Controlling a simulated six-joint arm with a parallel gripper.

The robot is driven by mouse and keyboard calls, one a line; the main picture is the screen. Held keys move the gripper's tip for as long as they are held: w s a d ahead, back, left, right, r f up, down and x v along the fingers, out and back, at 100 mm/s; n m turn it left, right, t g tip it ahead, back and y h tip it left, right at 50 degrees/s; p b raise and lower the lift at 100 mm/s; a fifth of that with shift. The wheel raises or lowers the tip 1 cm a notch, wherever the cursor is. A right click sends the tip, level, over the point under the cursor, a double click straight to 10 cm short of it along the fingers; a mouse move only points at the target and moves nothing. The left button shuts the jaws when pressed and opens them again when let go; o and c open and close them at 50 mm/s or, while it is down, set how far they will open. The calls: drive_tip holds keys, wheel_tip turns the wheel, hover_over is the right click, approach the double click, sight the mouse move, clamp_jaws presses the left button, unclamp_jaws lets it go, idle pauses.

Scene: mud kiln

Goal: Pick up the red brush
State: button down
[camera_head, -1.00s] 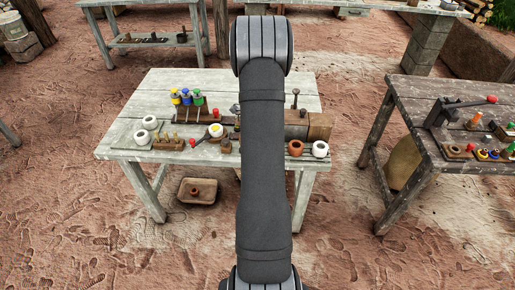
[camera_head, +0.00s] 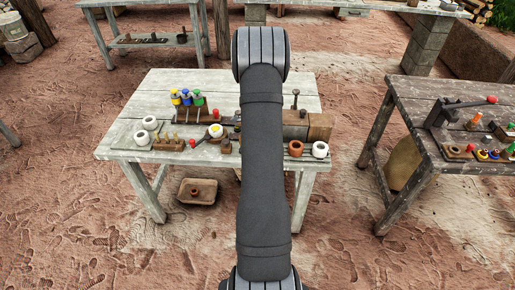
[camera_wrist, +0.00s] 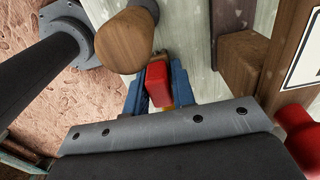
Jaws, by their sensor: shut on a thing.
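In the wrist view, the red brush (camera_wrist: 157,84) shows as a red block with a yellowish part at its lower end. My gripper (camera_wrist: 158,90) has blue fingers on both sides of it and is shut on it. Close in front of the fingers, a round brown wooden piece (camera_wrist: 125,40) partly covers the view. In the head view, my own arm hides the gripper and the held brush. I cannot tell there how high the brush is.
The pale wooden worktable (camera_head: 180,90) carries white pots (camera_head: 142,138), bottles with blue, yellow and green tops (camera_head: 186,97), an orange-brown pot (camera_head: 295,148) and a wooden block (camera_head: 320,127). A darker table (camera_head: 400,100) with tools stands at right. A tray (camera_head: 197,192) lies on the ground below.

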drive_tip(key=shift+r, duration=0.5)
drive_tip(key=r, duration=0.3)
drive_tip(key=shift+s+d+r, duration=0.15)
drive_tip(key=shift+d+r, duration=0.15)
drive_tip(key=shift+d, duration=0.1)
drive_tip(key=s+d+r, duration=0.5)
drive_tip(key=d+r, duration=0.1)
drive_tip(key=d, duration=0.3)
drive_tip(key=shift+d+r, duration=0.2)
drive_tip(key=shift+d, duration=0.15)
